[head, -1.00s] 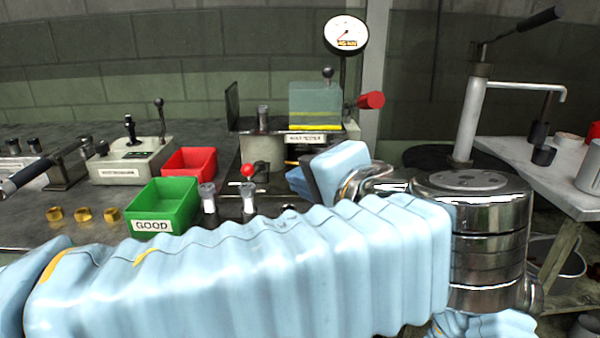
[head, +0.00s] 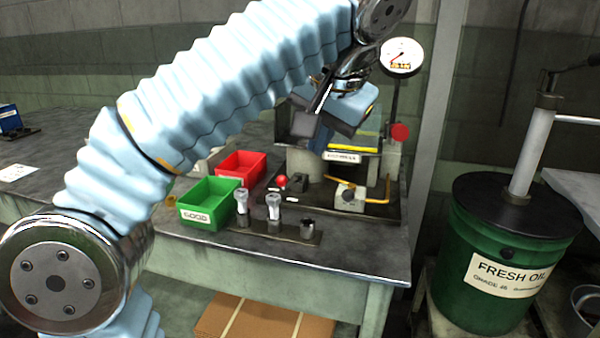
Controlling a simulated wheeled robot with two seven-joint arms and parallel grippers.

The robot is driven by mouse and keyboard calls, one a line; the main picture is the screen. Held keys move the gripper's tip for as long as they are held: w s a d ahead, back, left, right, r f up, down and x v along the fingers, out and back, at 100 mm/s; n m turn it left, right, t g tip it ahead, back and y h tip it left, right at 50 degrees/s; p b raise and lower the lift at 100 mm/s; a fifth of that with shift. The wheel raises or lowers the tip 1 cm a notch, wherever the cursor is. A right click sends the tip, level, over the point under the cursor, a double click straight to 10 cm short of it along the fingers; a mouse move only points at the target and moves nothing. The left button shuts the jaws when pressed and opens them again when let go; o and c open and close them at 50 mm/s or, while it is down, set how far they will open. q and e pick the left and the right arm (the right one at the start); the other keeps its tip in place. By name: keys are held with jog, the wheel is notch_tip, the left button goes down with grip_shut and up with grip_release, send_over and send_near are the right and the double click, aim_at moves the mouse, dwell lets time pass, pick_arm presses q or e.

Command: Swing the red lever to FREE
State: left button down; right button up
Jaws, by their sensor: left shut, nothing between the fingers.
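A small red knob (head: 281,181), which looks like the red lever's end, shows beside a black block on the bench at the machine's foot. Its shaft is hard to see and no FREE marking can be read. My left gripper (head: 312,128) hangs over the machine, above and a little right of the knob in the picture, apart from it. Its dark fingers are shut and empty. The left arm crosses the upper left and hides part of the machine. My right gripper is out of view.
A green GOOD bin (head: 208,204) and a red bin (head: 242,166) stand left of the knob. Several metal pins stand in a holder (head: 290,232) in front. A dial gauge (head: 402,56) and red cylinder (head: 400,132) are at right. A green oil drum (head: 500,260) stands beyond the bench.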

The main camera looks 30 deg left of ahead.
pick_arm(q)
jog(key=x, duration=0.4)
jog(key=a+b+x, duration=0.1)
jog(key=x, duration=0.3)
jog(key=a+x, duration=0.1)
jog(key=x, duration=0.3)
jog(key=shift+s+a+r+b, duration=0.15)
jog(key=shift+s+r+b, duration=0.1)
jog(key=shift+r+b, duration=0.15)
jog(key=shift+w+a+f, duration=0.1)
jog(key=shift+a+f, duration=0.1)
jog(key=shift+a, duration=0.2)
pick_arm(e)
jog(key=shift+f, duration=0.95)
pick_arm(q)
jog(key=shift+a, duration=0.15)
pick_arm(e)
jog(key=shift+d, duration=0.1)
